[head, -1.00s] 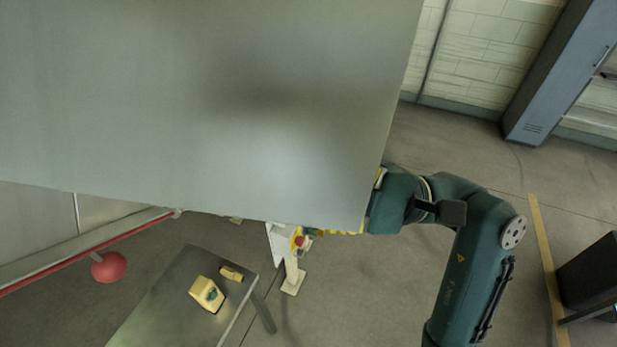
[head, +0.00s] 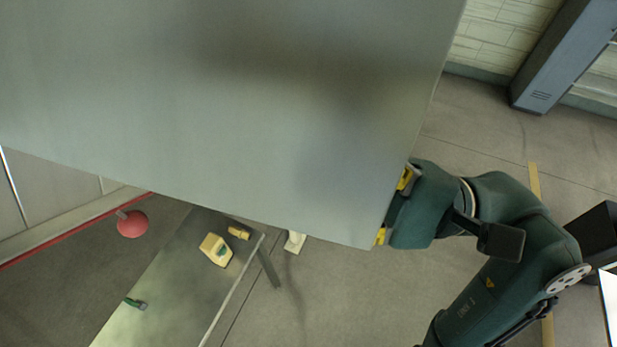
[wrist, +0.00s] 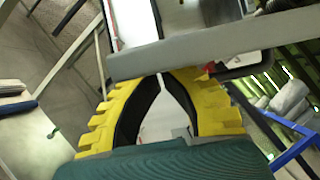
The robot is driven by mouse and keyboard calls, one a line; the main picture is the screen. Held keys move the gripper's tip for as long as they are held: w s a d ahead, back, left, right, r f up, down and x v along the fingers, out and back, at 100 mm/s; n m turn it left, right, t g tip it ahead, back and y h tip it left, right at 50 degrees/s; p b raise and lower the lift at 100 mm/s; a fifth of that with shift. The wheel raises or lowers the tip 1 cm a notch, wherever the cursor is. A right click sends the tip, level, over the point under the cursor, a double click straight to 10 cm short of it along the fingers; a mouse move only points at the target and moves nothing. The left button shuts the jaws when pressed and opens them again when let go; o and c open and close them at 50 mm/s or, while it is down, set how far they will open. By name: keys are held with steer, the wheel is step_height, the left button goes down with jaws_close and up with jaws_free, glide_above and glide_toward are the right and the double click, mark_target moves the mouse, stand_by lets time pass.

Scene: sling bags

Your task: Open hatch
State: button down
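The hatch (head: 220,110) is a large flat grey panel filling the upper left and middle of the head view. My gripper (head: 388,218) is at its lower right edge, with yellow finger parts showing beside the panel and the rest hidden behind it. In the wrist view, the two yellow fingers with black inner pads (wrist: 162,76) curve together and nearly meet at the tips. A grey bar-like edge (wrist: 215,47), possibly the hatch's edge, crosses right at the tips and partly hides them. I see nothing clearly held between the fingers.
A metal table (head: 165,285) below the hatch holds a cream-coloured object (head: 216,250) and small items. A red ball-shaped thing (head: 132,224) is left of it. A grey locker (head: 560,60) and a dark box (head: 592,235) stand right. Floor between is clear.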

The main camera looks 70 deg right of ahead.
stand_by(0.3)
steer(key=w+d+f+b+v, duration=0.1)
steer(key=d+b+v, duration=0.1)
steer(key=v, duration=0.9)
steer(key=shift+b, duration=0.75)
steer(key=shift+s+d, duration=0.1)
